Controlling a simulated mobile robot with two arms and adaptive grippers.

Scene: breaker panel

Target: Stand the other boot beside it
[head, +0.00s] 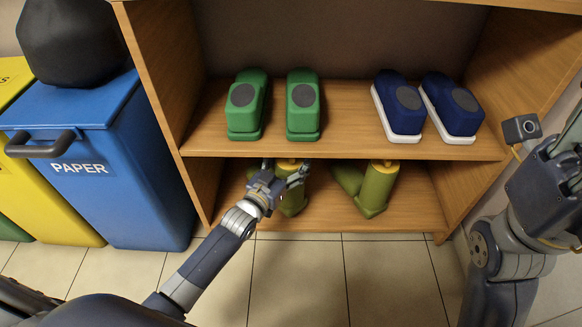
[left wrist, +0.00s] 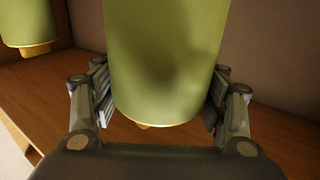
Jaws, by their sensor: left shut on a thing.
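An olive-green boot (head: 292,203) with a yellow top is on the lower shelf level, upright or nearly so. My left gripper (head: 280,178) is shut on its upper part and hides some of it. In the left wrist view the boot's green shaft (left wrist: 165,55) fills the middle, between the two fingers of my left gripper (left wrist: 158,92). The other olive boot (head: 378,188) stands to the right on the lower shelf, apart from the held one. Part of a boot also shows at the upper left of the wrist view (left wrist: 27,22). My right gripper (head: 568,150) is at the right edge, partly cut off.
The wooden shelf unit (head: 325,152) has green shoes (head: 303,105) and blue-and-white shoes (head: 452,105) on its upper board, close above the left gripper. A blue paper bin (head: 110,190) stands at the left. The tiled floor in front is clear.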

